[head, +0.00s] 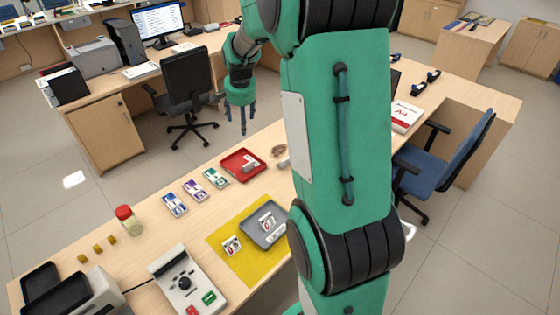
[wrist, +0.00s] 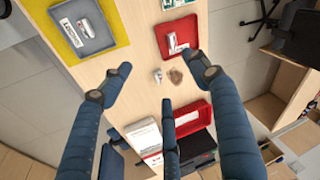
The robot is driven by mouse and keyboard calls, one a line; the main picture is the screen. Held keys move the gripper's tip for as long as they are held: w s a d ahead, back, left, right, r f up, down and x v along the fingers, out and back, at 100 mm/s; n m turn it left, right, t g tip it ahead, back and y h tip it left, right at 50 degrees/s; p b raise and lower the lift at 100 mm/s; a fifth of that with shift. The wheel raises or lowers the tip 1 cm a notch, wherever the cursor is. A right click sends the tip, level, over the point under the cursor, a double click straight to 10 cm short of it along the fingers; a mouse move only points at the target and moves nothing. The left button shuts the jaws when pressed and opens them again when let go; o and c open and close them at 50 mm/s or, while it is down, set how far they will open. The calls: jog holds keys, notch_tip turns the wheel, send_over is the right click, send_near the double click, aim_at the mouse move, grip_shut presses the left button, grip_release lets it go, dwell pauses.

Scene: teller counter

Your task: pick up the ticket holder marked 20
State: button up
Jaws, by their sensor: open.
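Small white holders with coloured print stand in several places on the counter; I cannot read which bears 20. In the head view one holder (head: 267,220) is in the grey tray (head: 282,238), and another holder (head: 231,245) stands on the yellow mat beside it. One whitish piece (head: 250,164) lies in the red tray (head: 235,176); it also shows in the wrist view (wrist: 172,43). My gripper (head: 242,126) hangs above and behind the red tray. In the wrist view its fingers (wrist: 160,86) are spread with nothing between them. My arm hides part of the counter.
Blue, purple and green number cards (head: 195,190) lie left of the red tray. A red-lidded jar (head: 129,220) and a grey device (head: 187,283) stand nearer the front.

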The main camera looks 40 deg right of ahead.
jog(key=w+d+f+m, duration=0.4)
jog(key=d+f, duration=0.8)
jog(key=d, duration=0.2)
jog(key=m+g+p, duration=0.1)
jog(key=m+g, duration=0.1)
jog(key=m, duration=0.1)
send_over(285, 160)
jog(key=s+a, duration=0.1)
jog(key=s, duration=0.1)
notch_tip(285, 160, down, 16)
jog(key=shift+w, duration=0.2)
jog(key=shift+w+d+f, duration=0.15)
jog(key=shift+w+f, duration=0.05)
jog(key=shift+f, duration=1.2)
jog(key=shift+w+d+f, duration=0.15)
jog(key=shift+f, duration=1.25)
jog(key=shift+w+d+f, duration=0.15)
jog(key=shift+w+f, duration=0.05)
jog(key=shift+f, duration=1.2)
jog(key=shift+f, duration=0.15)
jog(key=shift+w+d+f, duration=0.1)
jog(key=shift+w+f, duration=0.05)
jog(key=shift+f, duration=1.05)
jog(key=shift+w+d+f, duration=0.1)
jog(key=shift+w+f, duration=0.05)
jog(key=shift+f, duration=1.05)
jog(key=shift+c, duration=0.2)
